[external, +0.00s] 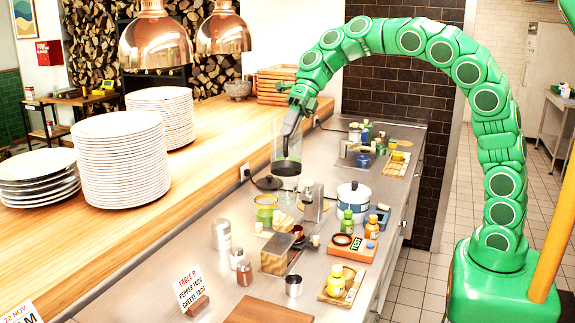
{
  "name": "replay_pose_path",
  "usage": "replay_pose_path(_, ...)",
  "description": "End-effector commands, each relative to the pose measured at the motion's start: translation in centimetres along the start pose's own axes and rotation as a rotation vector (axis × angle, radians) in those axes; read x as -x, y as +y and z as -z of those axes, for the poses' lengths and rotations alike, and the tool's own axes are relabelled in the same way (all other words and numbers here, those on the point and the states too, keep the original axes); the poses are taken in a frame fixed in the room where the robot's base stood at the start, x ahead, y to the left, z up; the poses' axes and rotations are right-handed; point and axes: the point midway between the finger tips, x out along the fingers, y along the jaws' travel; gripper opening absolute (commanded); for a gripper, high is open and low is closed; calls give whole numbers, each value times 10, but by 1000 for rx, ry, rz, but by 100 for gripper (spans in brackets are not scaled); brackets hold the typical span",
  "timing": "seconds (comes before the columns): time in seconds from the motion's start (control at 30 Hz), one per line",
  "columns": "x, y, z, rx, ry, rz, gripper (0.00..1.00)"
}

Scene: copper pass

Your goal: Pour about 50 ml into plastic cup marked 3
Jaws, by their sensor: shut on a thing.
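My green arm arches over the counter from the right. My gripper (292,125) points down above the back of the steel counter. It is shut, it seems on a tall clear container (280,145) with something dark at its bottom. The dark fingers overlap this container, so the exact grip is hard to see. The container looks upright. I cannot make out a plastic cup marked 3; no such number is readable.
A blue-white pot (353,197), an orange device (338,249) and bottles crowd the right. Plate stacks (122,165) stand left. Copper lamps (156,42) hang above.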

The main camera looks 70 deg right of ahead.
Motion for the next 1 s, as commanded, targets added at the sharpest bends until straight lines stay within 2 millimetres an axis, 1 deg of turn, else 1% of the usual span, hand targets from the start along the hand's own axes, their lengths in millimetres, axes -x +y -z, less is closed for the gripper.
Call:
replay_pose_path(0.13,4,-8,-4,-41,28,-89,0)
replay_pose_path(0.37,15,-14,-10,-98,61,-223,0)
replay_pose_path(0.5,12,-23,-12,-128,83,-292,0)
replay_pose_path(0.7,12,-31,-14,-154,98,-353,0)
replay_pose_path(1.0,16,-36,-17,-176,111,-404,0)
